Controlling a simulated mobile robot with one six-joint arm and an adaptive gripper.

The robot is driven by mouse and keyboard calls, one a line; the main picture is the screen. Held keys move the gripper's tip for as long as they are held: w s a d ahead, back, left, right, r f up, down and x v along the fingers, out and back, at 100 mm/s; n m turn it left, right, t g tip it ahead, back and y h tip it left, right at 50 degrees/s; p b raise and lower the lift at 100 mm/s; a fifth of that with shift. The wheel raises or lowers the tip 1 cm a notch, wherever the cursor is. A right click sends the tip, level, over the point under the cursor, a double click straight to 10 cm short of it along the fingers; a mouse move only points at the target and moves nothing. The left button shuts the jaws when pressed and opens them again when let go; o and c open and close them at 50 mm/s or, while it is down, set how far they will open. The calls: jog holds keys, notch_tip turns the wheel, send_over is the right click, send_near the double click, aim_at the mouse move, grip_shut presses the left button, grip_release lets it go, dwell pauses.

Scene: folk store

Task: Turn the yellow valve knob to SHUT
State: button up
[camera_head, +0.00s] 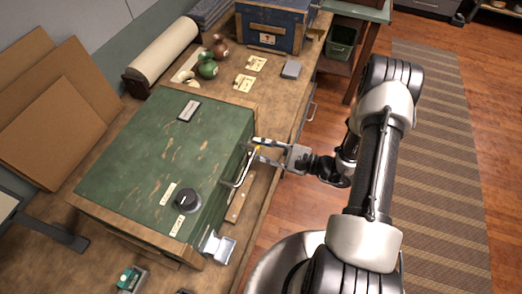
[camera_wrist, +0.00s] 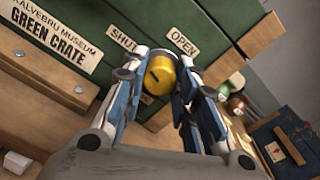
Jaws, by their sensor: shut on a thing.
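The yellow valve knob (camera_wrist: 162,76) is on the side face of the green crate (camera_head: 150,150), seen close up in the wrist view. A SHUT label (camera_wrist: 123,38) is above it to the left, and an OPEN label (camera_wrist: 182,41) is above it to the right. A small dark mark shows on the knob's face; which label it points at is hard to tell. My gripper (camera_wrist: 163,84) is closed around the knob, one finger on each side. In the head view my gripper (camera_head: 268,150) is at the crate's right side and the knob is mostly hidden.
A black knob (camera_head: 187,199) is on the crate's top, and a bar handle (camera_head: 238,169) is on its side near my gripper. Bottles, cards and a blue box (camera_head: 272,27) stand farther back on the bench. Floor is open to the right.

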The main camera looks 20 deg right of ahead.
jog(key=shift+n+b, duration=0.65)
jog(key=shift+n, duration=0.95)
jog(key=o, duration=1.1)
jog(key=v, duration=1.2)
jog(key=shift+s, duration=0.15)
jog(key=shift+a+n, duration=0.1)
jog(key=shift+n, duration=0.2)
